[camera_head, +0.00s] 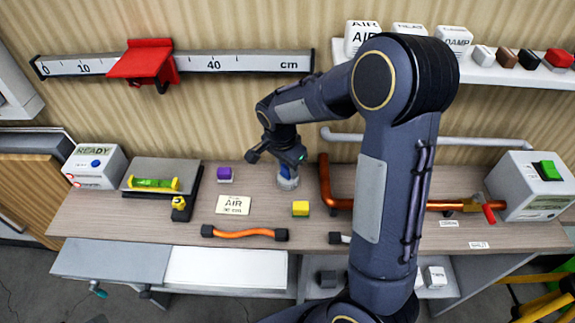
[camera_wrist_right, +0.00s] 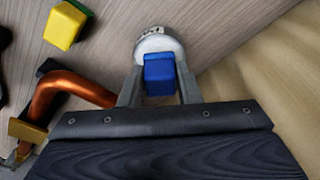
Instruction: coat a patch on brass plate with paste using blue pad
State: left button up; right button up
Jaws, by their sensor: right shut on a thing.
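My right gripper (camera_head: 290,163) is shut on the blue pad (camera_wrist_right: 159,73), a small blue block between its two fingers. The pad is right over a round, pale, lettered container (camera_wrist_right: 158,42), which also shows on the bench in the head view (camera_head: 287,183). I cannot tell whether the pad touches what is inside. A brass-coloured flat piece (camera_wrist_right: 27,130) shows by the copper pipe at the left edge of the right wrist view. I cannot tell if it is the brass plate; my arm covers that area in the head view. My left gripper is not in view.
A copper pipe (camera_head: 326,183) stands right of the container. A yellow block (camera_head: 300,208), an AIR card (camera_head: 233,205), a purple block (camera_head: 225,174) and an orange hose (camera_head: 245,233) lie on the bench. A box with a green button (camera_head: 545,170) stands at the right end.

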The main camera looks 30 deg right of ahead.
jog(key=shift+f+b, duration=0.45)
dwell(1.6)
jog(key=shift+r, duration=0.1)
jog(key=shift+r+p, duration=2.55)
jog(key=shift+r, duration=0.95)
jog(key=shift+f, duration=0.1)
